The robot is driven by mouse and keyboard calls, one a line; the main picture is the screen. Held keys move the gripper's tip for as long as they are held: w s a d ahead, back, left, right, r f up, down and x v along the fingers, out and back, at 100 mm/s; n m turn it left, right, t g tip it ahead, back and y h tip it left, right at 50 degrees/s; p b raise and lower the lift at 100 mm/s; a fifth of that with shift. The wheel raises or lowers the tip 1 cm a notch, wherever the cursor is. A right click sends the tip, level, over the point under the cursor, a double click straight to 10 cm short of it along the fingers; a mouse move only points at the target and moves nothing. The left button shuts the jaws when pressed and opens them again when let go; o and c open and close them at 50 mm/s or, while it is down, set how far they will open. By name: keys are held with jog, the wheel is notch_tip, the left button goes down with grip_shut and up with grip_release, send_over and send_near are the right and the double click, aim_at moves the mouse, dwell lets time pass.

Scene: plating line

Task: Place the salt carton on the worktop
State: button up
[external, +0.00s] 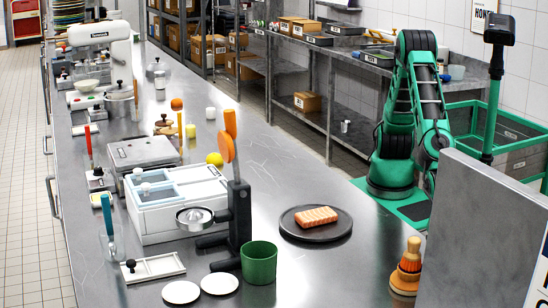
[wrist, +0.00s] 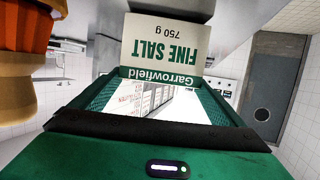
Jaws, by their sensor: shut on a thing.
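The salt carton (wrist: 163,42), white with a green band and the words FINE SALT 750 g, is at the top centre of the wrist view, its print upside down there. My gripper (wrist: 160,77) is shut on it, with a green finger at either side of its near end. The steel worktop (external: 285,175) runs through the middle of the external view. The carton and my gripper do not show in the external view; my forearm passes behind a grey panel. The gap between carton and worktop cannot be told.
An orange and wooden object (external: 408,268) stands beside the grey panel (external: 495,215); a similar one (wrist: 30,40) is close at left in the wrist view. A dark plate (external: 316,232) with an orange block, a green cup (external: 259,263) and a juicer (external: 238,215) stand nearby. Bare steel lies behind the plate.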

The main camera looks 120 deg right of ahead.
jog(key=shift+f, duration=0.15)
jog(key=o, duration=1.8)
jog(key=shift+c, duration=0.2)
jog(key=shift+f, duration=0.2)
jog(key=v, duration=1.1)
